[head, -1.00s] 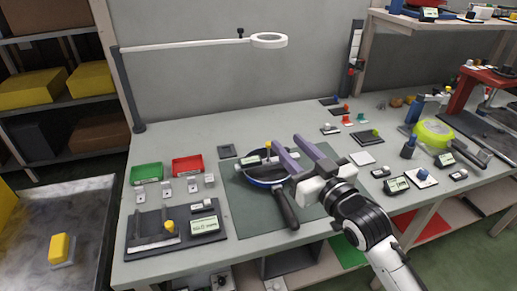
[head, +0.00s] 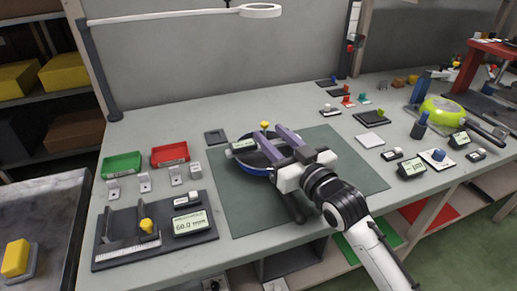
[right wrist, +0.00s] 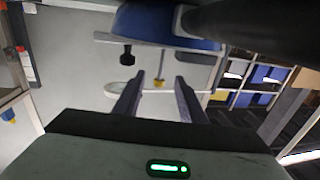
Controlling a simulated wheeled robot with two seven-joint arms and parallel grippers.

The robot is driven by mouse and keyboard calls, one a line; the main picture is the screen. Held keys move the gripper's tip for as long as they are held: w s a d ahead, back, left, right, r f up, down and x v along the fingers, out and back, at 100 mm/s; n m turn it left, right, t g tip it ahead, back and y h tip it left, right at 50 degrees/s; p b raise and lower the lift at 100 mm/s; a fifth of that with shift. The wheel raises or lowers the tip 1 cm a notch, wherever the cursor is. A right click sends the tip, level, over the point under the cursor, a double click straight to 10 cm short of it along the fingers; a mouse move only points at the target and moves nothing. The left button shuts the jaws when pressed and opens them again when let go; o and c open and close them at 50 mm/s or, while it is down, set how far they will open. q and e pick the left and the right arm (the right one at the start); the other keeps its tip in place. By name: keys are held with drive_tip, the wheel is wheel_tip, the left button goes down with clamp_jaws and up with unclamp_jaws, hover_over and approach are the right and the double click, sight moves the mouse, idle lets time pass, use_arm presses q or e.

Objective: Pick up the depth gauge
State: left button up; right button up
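The depth gauge, with a small pale display (head: 243,146) and a yellow knob (head: 264,125), lies across the rim of a blue-sided frying pan (head: 256,169). In the right wrist view its pale bar (right wrist: 150,44) runs along the pan, with a black knob and the yellow knob (right wrist: 160,82) standing off it. My right gripper (head: 268,133) is open over the pan. Its fingers point at the gauge, and the yellow knob shows between the fingertips, apart from both. The fingers and wrist hide part of the pan and gauge. My left gripper is not in view.
The pan rests on a dark green mat (head: 345,165). A measuring stand with a display (head: 194,223) is at the front left, with green (head: 122,165) and red (head: 170,154) trays behind it. Small gauges and a yellow-green pan (head: 440,109) stand to the right.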

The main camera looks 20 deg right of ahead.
drive_tip(key=w, duration=0.2)
drive_tip(key=w+a, duration=0.1)
drive_tip(key=w, duration=0.4)
drive_tip(key=shift+w+a, duration=0.3)
drive_tip(key=shift+w, duration=0.1)
clamp_jaws()
